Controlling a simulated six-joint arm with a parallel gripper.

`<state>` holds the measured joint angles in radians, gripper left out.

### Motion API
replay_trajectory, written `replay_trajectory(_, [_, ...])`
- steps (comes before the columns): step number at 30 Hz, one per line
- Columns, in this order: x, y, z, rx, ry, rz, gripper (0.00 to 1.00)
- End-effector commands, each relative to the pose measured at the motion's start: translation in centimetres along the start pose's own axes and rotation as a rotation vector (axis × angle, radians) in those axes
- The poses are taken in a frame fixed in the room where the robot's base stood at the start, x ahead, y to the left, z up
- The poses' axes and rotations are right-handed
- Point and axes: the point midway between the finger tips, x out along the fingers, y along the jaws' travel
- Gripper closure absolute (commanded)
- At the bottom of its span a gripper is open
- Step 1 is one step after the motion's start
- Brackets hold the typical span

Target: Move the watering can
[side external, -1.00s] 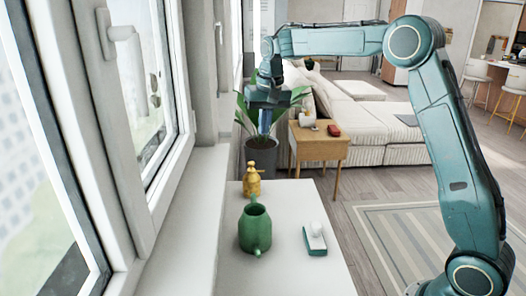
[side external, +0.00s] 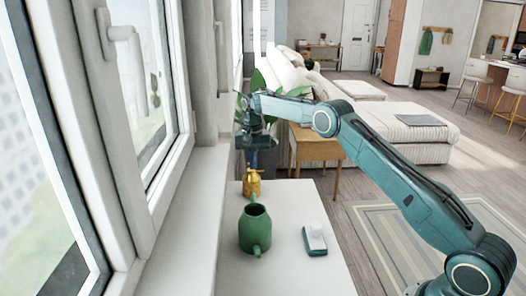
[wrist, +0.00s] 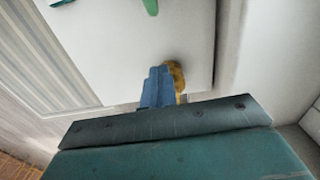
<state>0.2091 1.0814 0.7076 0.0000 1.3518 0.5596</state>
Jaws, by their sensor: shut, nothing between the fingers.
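The green watering can (side external: 254,230) stands upright on the white surface in the side external view. In the wrist view only a small green part of it, probably (wrist: 151,6), shows at the top edge. My gripper (side external: 253,163) is beyond the can, pointing down just above and behind the yellow spray bottle (side external: 252,184). In the wrist view its blue fingers (wrist: 158,88) are shut and empty, with the yellow bottle (wrist: 176,78) close beside them and partly hidden. I cannot tell whether they touch.
A small white and green item (side external: 315,239) lies right of the can on the white surface (side external: 288,260). The window and its sill (side external: 185,235) bound the left side. A wooden side table (side external: 316,148) and a potted plant are beyond. The right front of the surface is clear.

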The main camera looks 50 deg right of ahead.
Motion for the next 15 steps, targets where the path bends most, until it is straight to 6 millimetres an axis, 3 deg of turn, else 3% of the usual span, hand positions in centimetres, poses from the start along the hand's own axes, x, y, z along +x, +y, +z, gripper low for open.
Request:
replay_trajectory(8, [0.3, 0.0, -0.1, 0.003, -0.001, 0.001, 1.0])
replay_trajectory(15, [1.7, 0.0, -0.1, 0.003, -0.003, 0.002, 1.0])
